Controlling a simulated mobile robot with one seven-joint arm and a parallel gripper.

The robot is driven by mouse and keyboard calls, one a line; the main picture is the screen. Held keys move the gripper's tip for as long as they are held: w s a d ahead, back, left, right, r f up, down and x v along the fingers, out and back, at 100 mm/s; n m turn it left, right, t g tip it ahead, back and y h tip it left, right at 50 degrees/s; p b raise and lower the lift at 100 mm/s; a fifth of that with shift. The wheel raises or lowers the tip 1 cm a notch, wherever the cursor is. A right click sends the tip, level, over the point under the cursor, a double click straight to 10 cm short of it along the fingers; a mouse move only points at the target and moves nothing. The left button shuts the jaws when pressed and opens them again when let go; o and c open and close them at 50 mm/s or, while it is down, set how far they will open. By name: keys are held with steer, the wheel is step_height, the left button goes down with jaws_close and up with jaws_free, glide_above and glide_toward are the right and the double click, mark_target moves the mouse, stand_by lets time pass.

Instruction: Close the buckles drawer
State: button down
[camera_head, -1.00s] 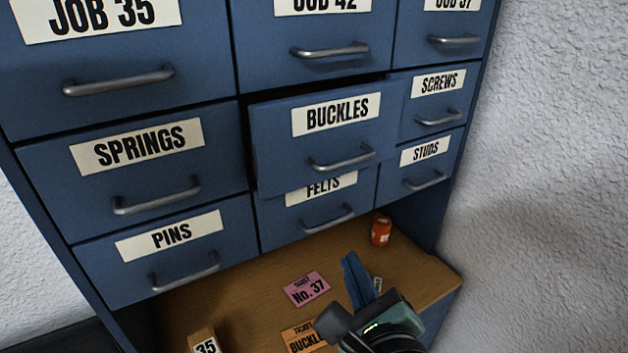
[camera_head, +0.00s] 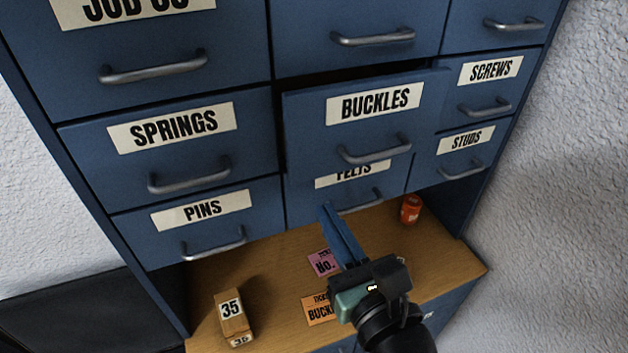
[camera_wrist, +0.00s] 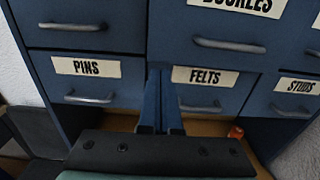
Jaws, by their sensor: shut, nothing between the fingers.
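The blue buckles drawer (camera_head: 310,118) stands pulled partway out of the cabinet, with a dark gap along its top edge. Its label reads BUCKLES and its metal handle (camera_head: 374,151) is on the front. The drawer's lower front also shows at the top of the wrist view (camera_wrist: 175,40). My gripper (camera_head: 328,212) is shut and empty. Its blue fingers point toward the cabinet, below the buckles drawer and in front of the felts drawer (camera_head: 300,200). In the wrist view the fingertips (camera_wrist: 160,72) overlap the left edge of the felts drawer. I see no contact with the buckles drawer.
The springs (camera_head: 175,137), pins (camera_head: 205,213), screws (camera_head: 490,85) and studs (camera_head: 462,152) drawers look shut. On the wooden ledge (camera_head: 270,262) are a box marked 35 (camera_head: 233,316), a pink ticket (camera_head: 322,262), an orange ticket (camera_head: 318,308) and an orange container (camera_head: 411,209).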

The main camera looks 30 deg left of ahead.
mark_target(305, 176)
steer(key=p+x, duration=0.1)
steer(key=x, duration=0.5)
steer(key=shift+p, duration=0.3)
steer(key=p+x, duration=0.1)
steer(key=x, duration=0.3)
steer(key=shift+w+a+r+p, duration=0.1)
steer(key=shift+w+p, duration=0.05)
steer(key=shift+p, duration=0.15)
steer(key=shift+r, duration=0.1)
